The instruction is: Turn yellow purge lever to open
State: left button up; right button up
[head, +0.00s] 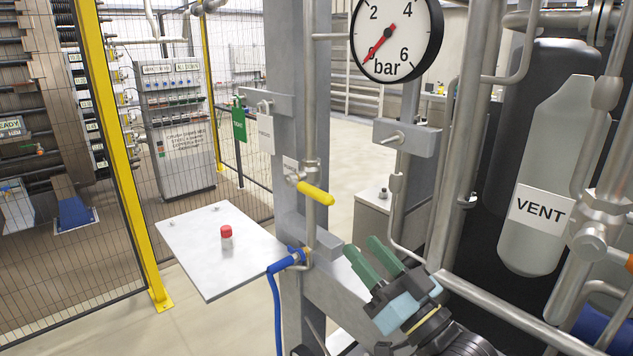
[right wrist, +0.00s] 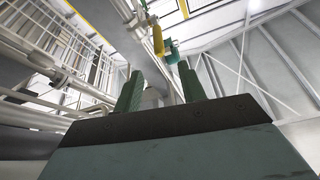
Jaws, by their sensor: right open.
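The yellow purge lever (head: 316,193) sits on a valve on the thin vertical pipe, mid-picture in the head view. It sticks out sideways from the pipe, to the right and slightly down. My right gripper (head: 361,246) is below and right of it, its two green fingers apart and empty, pointing up and left. The gripper is not touching the lever. In the right wrist view the open fingers (right wrist: 160,71) frame a small yellow part (right wrist: 158,40), probably the lever, beyond their tips. My left gripper is not seen.
A blue-handled valve (head: 287,262) with a blue hose is below the lever. A white shelf (head: 205,275) holding a red-capped vial (head: 226,236) is at left. A pressure gauge (head: 397,38) is above. A VENT vessel (head: 540,190) and pipes crowd the right.

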aim_at(320, 196)
jog(key=p+x, duration=0.1)
jog(key=x, duration=1.1)
jog(key=shift+w+a, duration=0.1)
jog(key=shift+w, duration=0.05)
jog(key=shift+w+a+r, duration=0.15)
jog(key=shift+w+r, duration=0.05)
jog(key=shift+w, duration=0.15)
jog(key=shift+w+a, duration=0.15)
jog(key=shift+w, duration=0.1)
jog(key=shift+c, duration=0.4)
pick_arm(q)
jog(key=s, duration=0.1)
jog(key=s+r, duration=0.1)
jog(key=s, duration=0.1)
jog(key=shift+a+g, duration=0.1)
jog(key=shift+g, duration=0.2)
pick_arm(e)
grip_shut()
